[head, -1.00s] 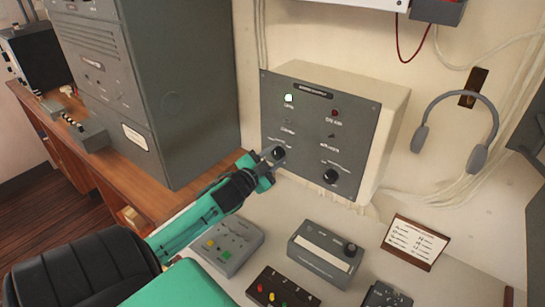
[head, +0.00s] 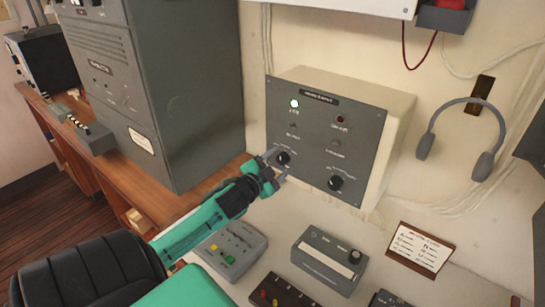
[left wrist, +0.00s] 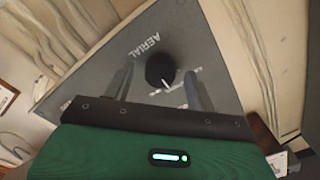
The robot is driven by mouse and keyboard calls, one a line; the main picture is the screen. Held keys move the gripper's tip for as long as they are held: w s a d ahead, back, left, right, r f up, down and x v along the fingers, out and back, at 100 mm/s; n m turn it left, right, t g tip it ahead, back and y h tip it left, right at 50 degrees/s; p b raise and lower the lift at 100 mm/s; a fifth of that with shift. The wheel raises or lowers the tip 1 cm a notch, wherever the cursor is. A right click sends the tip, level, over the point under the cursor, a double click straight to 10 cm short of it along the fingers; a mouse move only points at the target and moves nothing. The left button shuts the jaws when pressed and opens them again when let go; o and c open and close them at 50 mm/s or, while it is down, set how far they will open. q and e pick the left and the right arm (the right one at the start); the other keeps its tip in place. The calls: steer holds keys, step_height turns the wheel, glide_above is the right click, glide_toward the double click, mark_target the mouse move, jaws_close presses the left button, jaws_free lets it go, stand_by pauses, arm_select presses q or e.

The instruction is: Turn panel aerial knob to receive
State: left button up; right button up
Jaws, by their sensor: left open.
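The grey panel (head: 310,128) is the front of a cream box on the wall, with a lit green lamp at its upper left and two black knobs low down. The aerial knob (left wrist: 160,69) is black and round, under the word AERIAL in the left wrist view; it is the lower left knob (head: 283,158) in the head view. My left gripper (head: 272,165) is at this knob, open, with its fingers (left wrist: 157,88) pointing at it, one on each side. I cannot tell whether they touch it. The knob's white pointer mark shows in the left wrist view. My right gripper is not in view.
A second black knob (head: 335,182) sits to the right on the same panel. Below on the desk are a grey box with coloured buttons (head: 231,248), a grey box with a knob (head: 328,262) and a framed card (head: 420,247). A headset (head: 462,135) hangs at right.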

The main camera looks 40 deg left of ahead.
arm_select(q)
steer(key=shift+s+f, duration=0.15)
steer(key=shift+s, duration=0.45)
steer(key=s+d+b, duration=0.1)
steer(key=s+b, duration=0.3)
steer(key=s, duration=0.8)
steer(key=shift+s+d, duration=0.25)
